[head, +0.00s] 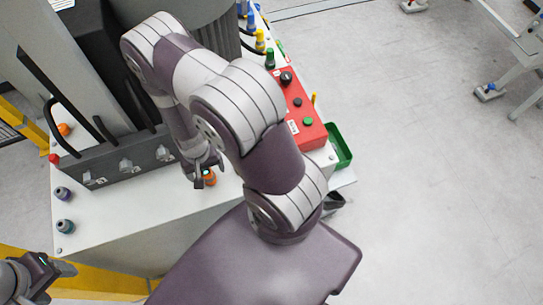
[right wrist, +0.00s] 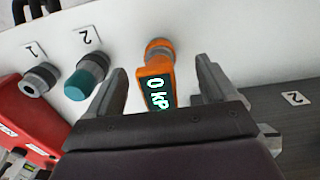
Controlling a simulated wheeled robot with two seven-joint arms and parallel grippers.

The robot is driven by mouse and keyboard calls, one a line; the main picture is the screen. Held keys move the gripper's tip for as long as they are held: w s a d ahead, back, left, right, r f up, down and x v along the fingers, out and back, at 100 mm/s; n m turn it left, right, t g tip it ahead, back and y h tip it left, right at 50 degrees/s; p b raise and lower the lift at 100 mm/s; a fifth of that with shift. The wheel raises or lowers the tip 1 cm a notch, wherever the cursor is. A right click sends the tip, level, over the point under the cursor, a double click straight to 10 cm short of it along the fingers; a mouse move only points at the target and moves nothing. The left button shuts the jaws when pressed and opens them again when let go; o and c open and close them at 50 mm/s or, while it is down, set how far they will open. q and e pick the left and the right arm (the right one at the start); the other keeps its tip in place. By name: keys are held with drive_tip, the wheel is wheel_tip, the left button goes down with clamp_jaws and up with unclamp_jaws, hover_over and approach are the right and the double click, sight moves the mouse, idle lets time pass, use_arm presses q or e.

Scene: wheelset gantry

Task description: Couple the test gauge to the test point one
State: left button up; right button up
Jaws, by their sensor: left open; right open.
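The orange test gauge (right wrist: 157,92), its display reading "0 kP", stands on the white bench top at a round orange-and-grey fitting (right wrist: 159,50). In the head view the gauge (head: 209,178) shows just below my right gripper (head: 206,168). In the right wrist view my right gripper (right wrist: 161,74) is open, its fingers on both sides of the gauge with gaps. A bare grey fitting (right wrist: 40,79) beside a "1" label looks like test point one. A teal-capped fitting (right wrist: 87,78) stands beside a "2" label. My left gripper (head: 66,269) is open and empty at lower left.
A red control box (head: 303,115) and green tray (head: 340,146) stand at the bench's right. A dark manifold block (head: 120,160) stands left of the gauge. My right arm hides part of the bench.

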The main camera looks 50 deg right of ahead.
idle(0.4)
clamp_jaws()
drive_tip(key=shift+r+p, duration=2.9)
drive_tip(key=shift+r, duration=0.1)
